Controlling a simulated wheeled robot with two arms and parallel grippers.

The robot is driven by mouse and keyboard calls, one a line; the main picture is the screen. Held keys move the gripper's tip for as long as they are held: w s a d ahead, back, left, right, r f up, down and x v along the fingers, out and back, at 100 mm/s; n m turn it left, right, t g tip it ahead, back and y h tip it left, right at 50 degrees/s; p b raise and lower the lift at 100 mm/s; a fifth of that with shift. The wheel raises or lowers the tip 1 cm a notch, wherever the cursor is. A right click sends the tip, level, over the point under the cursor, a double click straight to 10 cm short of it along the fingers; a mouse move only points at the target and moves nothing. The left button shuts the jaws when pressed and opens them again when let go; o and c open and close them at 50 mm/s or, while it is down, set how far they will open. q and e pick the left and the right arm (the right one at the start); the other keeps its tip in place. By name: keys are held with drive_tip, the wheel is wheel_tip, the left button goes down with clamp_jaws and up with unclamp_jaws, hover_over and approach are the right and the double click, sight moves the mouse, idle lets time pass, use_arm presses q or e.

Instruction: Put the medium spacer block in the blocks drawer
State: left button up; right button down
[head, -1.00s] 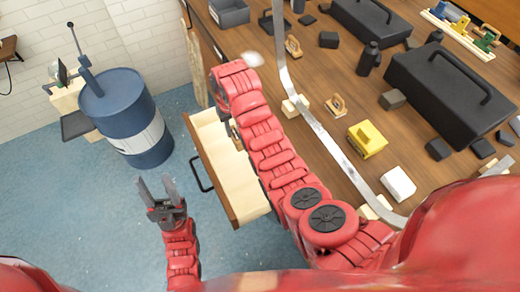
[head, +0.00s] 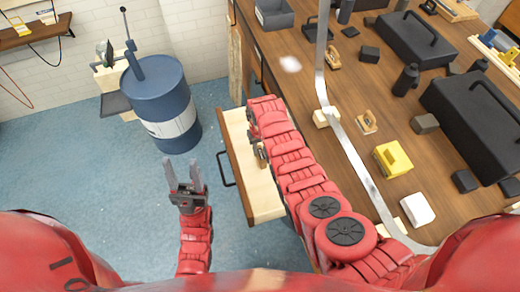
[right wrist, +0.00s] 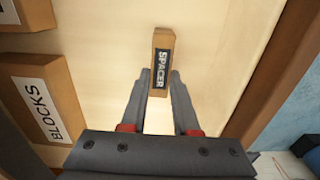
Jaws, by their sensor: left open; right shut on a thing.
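The open drawer (head: 262,196) of pale wood juts out from the workbench in the head view, with a black handle on its front. My right forearm reaches over it and hides part of its inside. In the right wrist view my right gripper (right wrist: 160,77) is shut on the spacer block (right wrist: 161,50), a small brown block with a dark label reading SPACER. The block is over pale wood. A brown wooden piece labelled BLOCKS (right wrist: 42,108) is to its left. My left gripper (head: 185,172) is open and empty, left of the drawer, above the floor.
The workbench (head: 350,148) carries a yellow block (head: 393,158), a white block (head: 417,209), black toolboxes (head: 475,118) and several small pieces. A blue barrel (head: 160,100) stands on the floor behind my left gripper. The blue floor around the left gripper is clear.

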drive_tip(key=shift+f, duration=0.45)
drive_tip(key=shift+f, duration=0.25)
drive_tip(key=c, duration=0.7)
unclamp_jaws()
drive_tip(key=shift+o, duration=0.2)
drive_tip(key=shift+r, duration=0.1)
